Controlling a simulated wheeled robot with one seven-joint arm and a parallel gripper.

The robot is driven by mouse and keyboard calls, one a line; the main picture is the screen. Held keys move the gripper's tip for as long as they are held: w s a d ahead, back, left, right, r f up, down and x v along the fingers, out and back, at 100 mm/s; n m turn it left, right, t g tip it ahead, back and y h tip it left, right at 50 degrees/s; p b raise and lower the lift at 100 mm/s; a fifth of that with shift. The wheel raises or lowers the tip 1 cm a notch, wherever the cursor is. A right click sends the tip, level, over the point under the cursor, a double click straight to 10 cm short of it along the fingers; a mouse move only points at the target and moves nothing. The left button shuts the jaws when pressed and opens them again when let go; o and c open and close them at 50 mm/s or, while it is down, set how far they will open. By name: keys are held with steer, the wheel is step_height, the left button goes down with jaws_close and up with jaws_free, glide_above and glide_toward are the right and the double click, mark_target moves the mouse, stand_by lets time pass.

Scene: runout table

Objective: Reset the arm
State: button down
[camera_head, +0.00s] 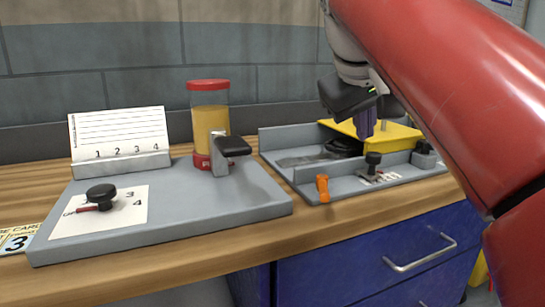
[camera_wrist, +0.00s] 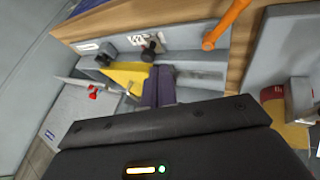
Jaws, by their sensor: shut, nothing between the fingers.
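My red arm comes in from the upper right of the head view. My gripper (camera_head: 366,128) is shut and empty, with its purple fingers close together and pointing down. It hangs over the grey tray (camera_head: 310,190) on the right, in front of the yellow block (camera_head: 395,135). The wrist view shows the shut fingers (camera_wrist: 159,88) beside the yellow part (camera_wrist: 125,73). I cannot tell whether the fingers touch anything.
A grey board (camera_head: 250,200) at left carries a black knob (camera_head: 101,194), a card (camera_head: 118,130) and a dispenser with a red lid (camera_head: 208,86). An orange lever (camera_head: 322,188) and small black knob (camera_head: 373,159) are on the tray. Blue drawers (camera_head: 375,255) are below.

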steer(key=s+f+m+y, duration=0.1)
steer(key=s+f, duration=0.4)
steer(key=f, duration=0.5)
steer(key=s+d+f+m+y, duration=0.1)
steer(key=s+f, duration=0.4)
steer(key=f, duration=0.6)
steer(key=s+f+m+y, duration=0.1)
steer(key=s+f, duration=0.4)
steer(key=f, duration=0.6)
steer(key=shift+s+d+g, duration=0.15)
steer(key=shift+g, duration=0.25)
steer(key=shift+f, duration=0.1)
